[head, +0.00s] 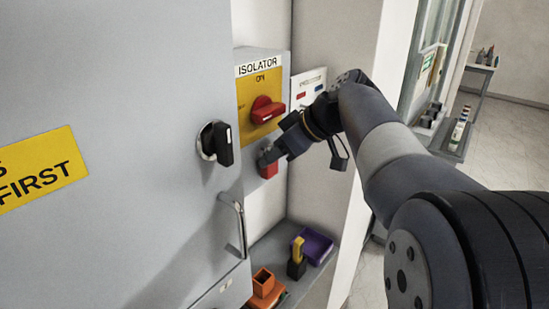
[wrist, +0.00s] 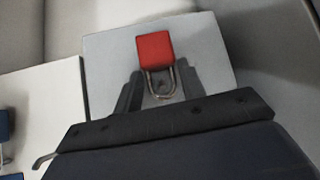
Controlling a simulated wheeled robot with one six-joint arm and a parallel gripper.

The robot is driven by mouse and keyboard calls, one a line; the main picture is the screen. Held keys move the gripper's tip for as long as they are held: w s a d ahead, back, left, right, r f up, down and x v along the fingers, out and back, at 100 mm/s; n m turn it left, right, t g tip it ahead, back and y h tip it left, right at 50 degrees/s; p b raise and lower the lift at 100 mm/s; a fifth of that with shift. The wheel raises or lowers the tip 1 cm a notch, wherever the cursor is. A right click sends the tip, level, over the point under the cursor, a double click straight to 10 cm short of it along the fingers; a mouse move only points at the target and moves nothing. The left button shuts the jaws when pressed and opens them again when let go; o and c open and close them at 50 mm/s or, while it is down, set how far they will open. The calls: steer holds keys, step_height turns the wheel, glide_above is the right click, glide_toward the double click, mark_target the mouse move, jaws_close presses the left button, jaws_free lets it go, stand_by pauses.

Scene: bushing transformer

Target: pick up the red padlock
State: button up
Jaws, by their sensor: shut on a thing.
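The red padlock (head: 268,170) is below the isolator's red rotary switch (head: 266,110), beside the grey isolator box. In the wrist view, the red padlock's square body (wrist: 153,47) points away from me and its metal shackle points back toward my gripper (wrist: 160,85). My gripper also shows in the head view (head: 272,155), reaching in from the right. Its fingers are on both sides of the shackle, shut on the padlock. The fingers partly cover the padlock in the head view. I cannot tell whether the shackle still passes through anything.
The grey cabinet door (head: 110,190) with a black knob (head: 218,143) and a metal handle (head: 236,222) fills the left. Below is a shelf with an orange container (head: 263,284), a yellow-and-black padlock (head: 297,258) and a purple tray (head: 316,244). A side table stands far right.

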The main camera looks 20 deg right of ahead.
steer(key=shift+r, duration=0.35)
steer(key=s+d+r+b, duration=0.1)
steer(key=s+d+b, duration=0.4)
steer(key=s+d, duration=0.7)
steer(key=shift+d+r, duration=0.25)
steer(key=shift+d, duration=0.35)
steer(key=shift+s, duration=0.15)
steer(key=s+d, duration=0.4)
steer(key=s, duration=0.1)
steer(key=shift+s, duration=0.25)
stand_by(0.5)
stand_by(0.6)
steer(key=shift+c, duration=0.6)
